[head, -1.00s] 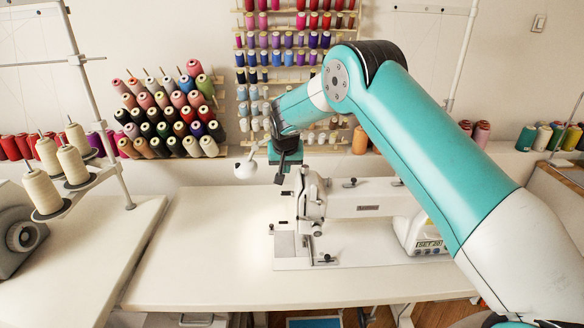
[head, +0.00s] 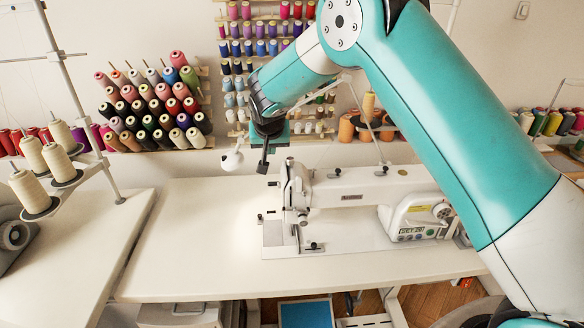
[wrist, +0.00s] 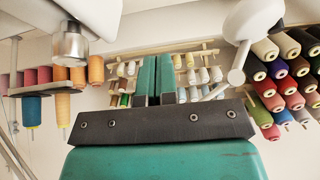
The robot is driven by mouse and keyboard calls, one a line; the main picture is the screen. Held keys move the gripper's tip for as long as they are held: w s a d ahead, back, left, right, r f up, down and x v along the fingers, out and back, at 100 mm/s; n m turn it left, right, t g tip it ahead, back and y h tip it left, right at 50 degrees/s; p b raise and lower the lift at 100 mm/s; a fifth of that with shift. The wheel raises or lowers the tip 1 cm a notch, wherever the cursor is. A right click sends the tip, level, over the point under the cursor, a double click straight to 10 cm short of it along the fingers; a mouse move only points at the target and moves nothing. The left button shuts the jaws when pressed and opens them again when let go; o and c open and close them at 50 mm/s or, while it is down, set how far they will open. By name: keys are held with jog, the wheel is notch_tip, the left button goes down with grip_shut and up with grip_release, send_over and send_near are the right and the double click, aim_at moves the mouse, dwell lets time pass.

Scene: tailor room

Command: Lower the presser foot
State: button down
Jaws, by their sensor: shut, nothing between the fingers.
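The white sewing machine (head: 350,188) stands on the white table, with its head end at the left. The presser foot area (head: 300,238) is below that head end, near the needle plate; the foot itself is too small to make out clearly. My gripper (head: 263,168) is above and to the left of the machine head in the head view, pointing down and apart from it. In the wrist view my gripper's two green fingers (wrist: 154,80) are close together and hold nothing. Part of the machine (wrist: 70,45) seems to show at the upper left of the wrist view.
A lamp (head: 231,161) on a thin arm stands just left of my gripper. Thread racks (head: 152,108) hang on the wall behind. A cone stand (head: 45,170) is at the left. The table (head: 185,250) is clear left of the machine.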

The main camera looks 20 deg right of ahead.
jog(key=b+v, duration=0.2)
jog(key=v, duration=0.8)
jog(key=s+a+n+g+y+b, duration=0.1)
jog(key=s+n, duration=0.4)
jog(key=s, duration=1.3)
jog(key=shift+s+a+r+g+y+b, duration=0.4)
jog(key=shift+g+y, duration=0.6)
jog(key=shift+y, duration=0.3)
jog(key=s+n+g+y, duration=0.2)
jog(key=s+n, duration=0.3)
jog(key=s, duration=1.4)
jog(key=shift+a+g, duration=0.35)
jog(key=shift+g, duration=0.15)
jog(key=shift+f, duration=0.15)
